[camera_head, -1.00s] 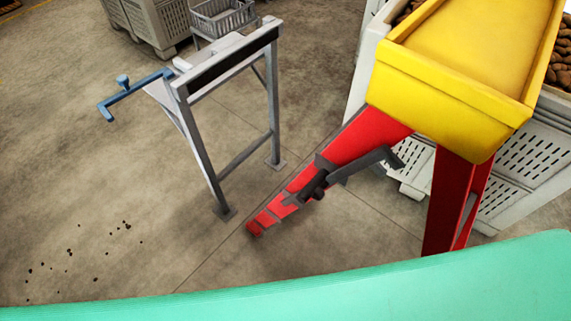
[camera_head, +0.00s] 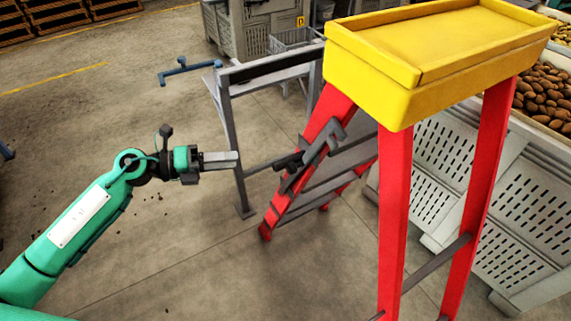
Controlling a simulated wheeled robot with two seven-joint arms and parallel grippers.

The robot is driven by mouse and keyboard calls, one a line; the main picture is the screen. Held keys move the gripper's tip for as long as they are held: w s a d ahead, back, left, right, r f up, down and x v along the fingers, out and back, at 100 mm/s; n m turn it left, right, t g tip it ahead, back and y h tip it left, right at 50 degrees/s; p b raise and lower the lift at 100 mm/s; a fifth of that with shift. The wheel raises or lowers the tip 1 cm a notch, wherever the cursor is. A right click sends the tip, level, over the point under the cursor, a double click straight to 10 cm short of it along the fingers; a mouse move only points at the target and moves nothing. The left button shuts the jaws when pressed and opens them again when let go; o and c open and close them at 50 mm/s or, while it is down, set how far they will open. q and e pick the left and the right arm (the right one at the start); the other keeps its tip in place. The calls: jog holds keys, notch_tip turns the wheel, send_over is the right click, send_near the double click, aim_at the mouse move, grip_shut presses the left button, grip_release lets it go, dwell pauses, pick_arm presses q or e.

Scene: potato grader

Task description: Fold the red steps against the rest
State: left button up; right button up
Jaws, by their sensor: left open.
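The red steps (camera_head: 325,113) stand on the concrete floor right of centre. Their front rails and grey treads slope down to the left, and their rear legs (camera_head: 394,210) stand apart from them to the right. A yellow tray-like top (camera_head: 440,50) sits on them. A dark grey bent bar (camera_head: 318,150) is on the near front rail. My left gripper (camera_head: 236,160) comes in from the left, left of the front rail and apart from it. It is open and empty; its fingers overlap in this view. My right gripper is not in view.
A grey metal frame (camera_head: 229,125) stands just behind my left gripper, close to the steps. A perforated pale crate (camera_head: 520,200) with potatoes (camera_head: 548,95) stands right behind the steps. Grey crates (camera_head: 245,28) stand at the back. Floor at the front centre is clear.

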pick_arm(q)
jog(key=s+m, duration=0.1)
jog(key=g+p, duration=0.1)
jog(key=p, duration=0.2)
send_near(283, 160)
jog(key=f+x, duration=0.1)
jog(key=x, duration=0.4)
jog(key=d, duration=0.1)
jog(key=w+d, duration=0.1)
jog(key=shift+d+f+m, duration=0.1)
jog(key=shift+d+m, duration=0.3)
jog(key=shift+p+x, duration=0.35)
jog(key=shift+x, duration=0.65)
jog(key=shift+w+d+f, duration=0.15)
jog(key=shift+d+f, duration=0.1)
jog(key=shift+f, duration=0.05)
grip_shut()
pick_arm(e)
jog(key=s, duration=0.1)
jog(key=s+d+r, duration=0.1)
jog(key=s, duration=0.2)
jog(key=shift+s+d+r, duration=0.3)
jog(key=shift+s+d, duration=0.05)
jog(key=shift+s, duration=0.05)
